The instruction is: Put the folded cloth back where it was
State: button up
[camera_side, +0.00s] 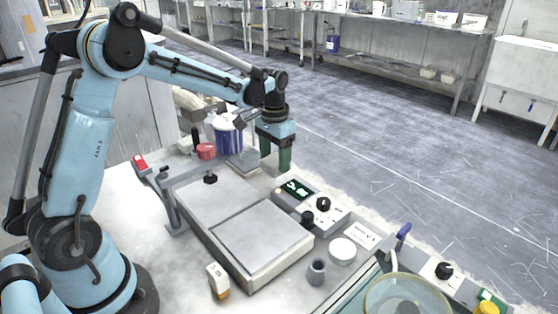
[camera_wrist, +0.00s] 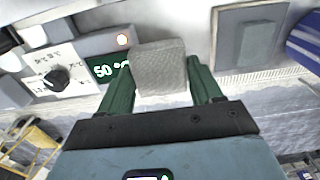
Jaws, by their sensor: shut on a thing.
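The folded cloth (camera_wrist: 160,68) is a small grey woven block between the two green fingers of my gripper (camera_wrist: 161,74) in the wrist view. My gripper is shut on it. In the side view my gripper (camera_side: 275,158) points down at the far edge of the bench, behind the control box; the cloth is hard to make out there. A grey square pad (camera_wrist: 226,52) with a grey-green block (camera_wrist: 257,42) on it lies to the right of the cloth in the wrist view, apart from it.
The control box (camera_side: 297,188) with a lit green display and knobs stands near my gripper. The two-plate platen (camera_side: 262,242) fills the middle of the bench.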

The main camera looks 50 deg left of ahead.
jog(key=shift+w+a+f, duration=0.2)
jog(key=shift+a+f, duration=0.2)
jog(key=shift+a, duration=0.2)
jog(key=shift+w+a+f, duration=0.15)
jog(key=shift+a+f, duration=0.2)
jog(key=shift+a, duration=0.2)
jog(key=shift+f, duration=1.95)
jog(key=shift+f, duration=0.2)
jog(key=o, duration=1.2)
jog(key=shift+r, duration=0.2)
